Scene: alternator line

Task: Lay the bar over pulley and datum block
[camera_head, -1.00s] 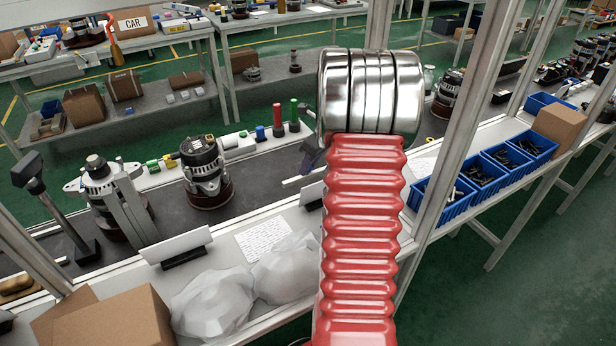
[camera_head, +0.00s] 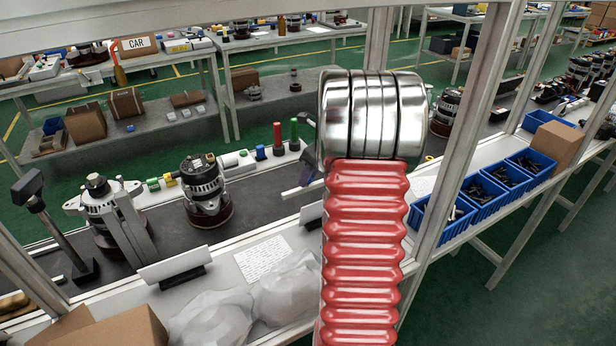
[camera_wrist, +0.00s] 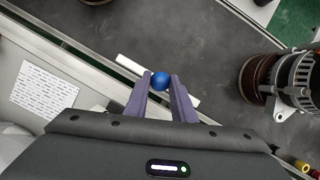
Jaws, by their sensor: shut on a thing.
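My gripper (camera_wrist: 160,84) has its two purple fingers closed around a blue knob (camera_wrist: 160,80) in the wrist view. A pale, narrow bar (camera_wrist: 129,64) shows beneath the fingers and sticks out on both sides. In the head view the bar (camera_head: 291,193) appears over the dark bench, left of my red arm, which hides much of the gripper (camera_head: 311,178). An alternator (camera_head: 97,197) stands at the left with its pulley (camera_head: 97,184) on top. A tall grey block (camera_head: 133,226), possibly the datum block, stands beside it.
A second alternator (camera_head: 204,190) stands between the bar and the left alternator. Coloured cylinders (camera_head: 277,138) line the bench's far edge. A black post tool (camera_head: 50,225) stands far left. A sign (camera_head: 176,268) and bagged items (camera_head: 285,290) lie in front; blue bins (camera_head: 446,215) stand right.

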